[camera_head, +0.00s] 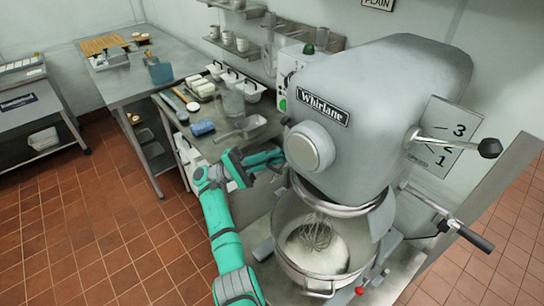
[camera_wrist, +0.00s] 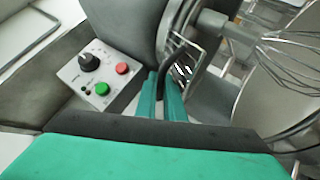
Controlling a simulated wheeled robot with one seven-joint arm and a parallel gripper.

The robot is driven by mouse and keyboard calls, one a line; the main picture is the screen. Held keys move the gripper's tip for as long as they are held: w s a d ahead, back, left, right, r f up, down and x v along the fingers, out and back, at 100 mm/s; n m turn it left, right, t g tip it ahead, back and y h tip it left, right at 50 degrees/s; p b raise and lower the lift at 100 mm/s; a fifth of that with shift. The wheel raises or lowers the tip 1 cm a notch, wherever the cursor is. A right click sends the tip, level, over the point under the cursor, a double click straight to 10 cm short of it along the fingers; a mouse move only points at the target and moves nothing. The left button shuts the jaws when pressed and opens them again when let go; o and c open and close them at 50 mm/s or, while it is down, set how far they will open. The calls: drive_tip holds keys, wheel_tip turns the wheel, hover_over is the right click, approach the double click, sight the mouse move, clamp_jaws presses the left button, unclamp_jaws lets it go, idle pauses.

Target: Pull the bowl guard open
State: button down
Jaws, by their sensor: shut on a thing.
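The grey stand mixer (camera_head: 375,110) fills the right half of the head view, with its steel bowl (camera_head: 292,250) and wire whisk (camera_head: 318,235) below the head. In the wrist view the bowl (camera_wrist: 262,105) and whisk (camera_wrist: 285,52) are at the right. My gripper (camera_wrist: 162,92) is beside the mixer's left side, its teal fingers shut on a thin dark handle. The handle joins the wire bowl guard (camera_wrist: 188,62), of which only a small part shows here. In the head view the mixer head hides my fingertips, and how far the guard is turned is unclear.
A control box (camera_wrist: 100,72) with a black knob and red and green buttons is left of my fingers. A lever (camera_head: 450,143) and a crank handle (camera_head: 470,235) stick out on the mixer's right. A scoop (camera_head: 243,128) and tubs lie on the counter behind my arm. Tiled floor at left is clear.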

drive_tip(key=shift+s+d+f, duration=0.1)
idle(0.3)
drive_tip(key=c, duration=2.2)
unclamp_jaws()
drive_tip(key=shift+o, duration=0.2)
drive_tip(key=v, duration=0.7)
drive_tip(key=shift+a, duration=0.25)
drive_tip(key=shift+f, duration=0.1)
